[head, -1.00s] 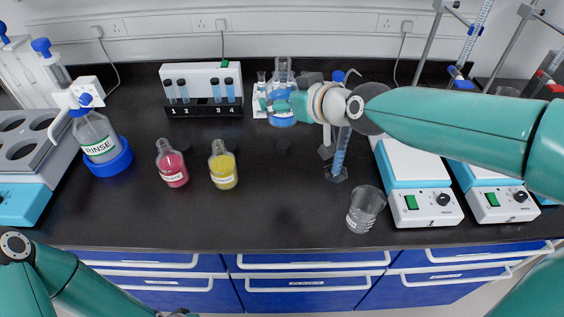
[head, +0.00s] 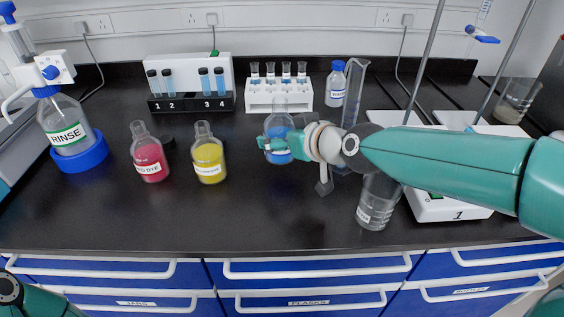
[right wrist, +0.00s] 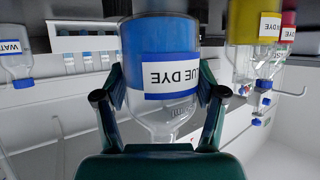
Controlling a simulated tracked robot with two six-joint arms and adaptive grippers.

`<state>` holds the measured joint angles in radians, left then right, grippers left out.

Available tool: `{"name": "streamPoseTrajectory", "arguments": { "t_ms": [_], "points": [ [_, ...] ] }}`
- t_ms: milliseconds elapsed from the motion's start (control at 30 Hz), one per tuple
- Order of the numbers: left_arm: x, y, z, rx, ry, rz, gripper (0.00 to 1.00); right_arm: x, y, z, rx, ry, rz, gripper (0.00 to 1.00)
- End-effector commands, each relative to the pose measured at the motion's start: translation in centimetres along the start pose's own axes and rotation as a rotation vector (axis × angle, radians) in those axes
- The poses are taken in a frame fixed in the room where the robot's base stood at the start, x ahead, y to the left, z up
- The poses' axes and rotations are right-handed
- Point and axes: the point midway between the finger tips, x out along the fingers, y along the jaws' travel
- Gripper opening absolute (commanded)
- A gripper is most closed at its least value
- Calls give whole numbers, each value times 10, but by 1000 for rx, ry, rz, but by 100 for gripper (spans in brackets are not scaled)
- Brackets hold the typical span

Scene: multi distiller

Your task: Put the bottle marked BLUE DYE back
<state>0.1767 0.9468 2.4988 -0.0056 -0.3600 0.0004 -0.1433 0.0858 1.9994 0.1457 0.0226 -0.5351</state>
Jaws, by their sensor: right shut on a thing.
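The BLUE DYE bottle (head: 279,126) is clear glass with blue liquid. My right gripper (head: 272,145) is shut on it, and one finger crosses its front in the head view. In the right wrist view the bottle (right wrist: 160,45) sits between the two fingers (right wrist: 160,100), its label upside down in that view. I cannot tell whether its base touches the bench. It is right of the yellow-dye bottle (head: 209,158) and the RED DYE bottle (head: 149,158). My left gripper is out of view.
Behind are a white tube rack (head: 279,100), a numbered vial rack (head: 190,104) and a blue-capped bottle (head: 336,88). A cylinder (head: 357,85) and beaker (head: 377,205) stand near my right arm. The RINSE bottle (head: 66,128) is left. The front-centre bench (head: 250,215) is clear.

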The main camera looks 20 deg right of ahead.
Motion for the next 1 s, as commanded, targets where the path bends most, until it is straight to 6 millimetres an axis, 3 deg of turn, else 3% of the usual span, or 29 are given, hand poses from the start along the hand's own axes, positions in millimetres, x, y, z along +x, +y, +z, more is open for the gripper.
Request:
{"name": "streamPoseTrajectory", "arguments": {
  "t_ms": [167, 400, 800, 833, 1000],
  "points": [
    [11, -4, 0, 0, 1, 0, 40, 5, 0, 9, -1, 4, 2, 13],
    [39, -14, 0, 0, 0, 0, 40, 18, 0, 36, -1, 4, 2, 13],
    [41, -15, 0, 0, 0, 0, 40, 19, 0, 38, -1, 3, 1, 13],
    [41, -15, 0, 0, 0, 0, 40, 20, 0, 40, -1, 0, -1, 72],
    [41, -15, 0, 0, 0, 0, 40, 20, 0, 40, -1, 0, -1, 95]
  ]
}}
